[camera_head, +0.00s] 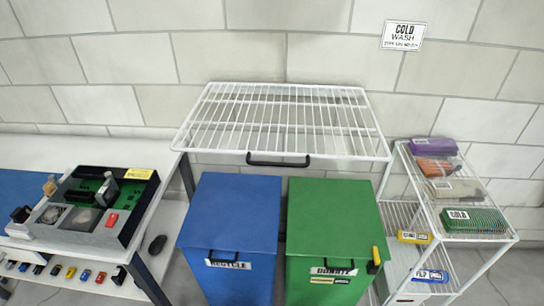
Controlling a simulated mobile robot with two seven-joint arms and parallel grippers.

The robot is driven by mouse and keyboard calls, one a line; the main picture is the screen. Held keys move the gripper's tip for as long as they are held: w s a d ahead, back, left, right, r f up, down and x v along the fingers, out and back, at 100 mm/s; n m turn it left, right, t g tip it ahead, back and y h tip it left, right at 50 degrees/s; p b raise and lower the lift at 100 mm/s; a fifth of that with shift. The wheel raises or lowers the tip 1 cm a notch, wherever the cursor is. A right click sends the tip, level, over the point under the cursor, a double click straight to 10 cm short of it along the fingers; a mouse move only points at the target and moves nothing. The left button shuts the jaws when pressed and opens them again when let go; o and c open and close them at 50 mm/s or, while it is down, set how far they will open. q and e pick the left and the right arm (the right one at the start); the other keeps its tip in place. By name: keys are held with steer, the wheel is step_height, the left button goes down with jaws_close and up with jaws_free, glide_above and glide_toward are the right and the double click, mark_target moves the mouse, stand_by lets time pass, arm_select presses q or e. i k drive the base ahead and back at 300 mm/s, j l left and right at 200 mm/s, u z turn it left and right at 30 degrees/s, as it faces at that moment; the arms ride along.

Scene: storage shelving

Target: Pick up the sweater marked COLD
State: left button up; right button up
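A green folded item with a white COLD label (484,217) lies flat at the front of the top shelf of the white wire rack on the right. Behind it on the same shelf lie a beige or grey folded item (463,190), an orange one (437,168) and a purple one (430,147); their labels are too small to read. Neither of my grippers shows in the head view.
The wire rack (508,236) has lower shelves with yellow and blue labelled items. Left of it stand a green DONATE bin (333,225) and a blue RECYCLE bin (232,220) under an empty wire shelf (285,110). A COLD WASH sign (403,35) hangs on the wall.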

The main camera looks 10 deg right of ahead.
mark_target(456, 220)
steer(key=z, duration=1.9)
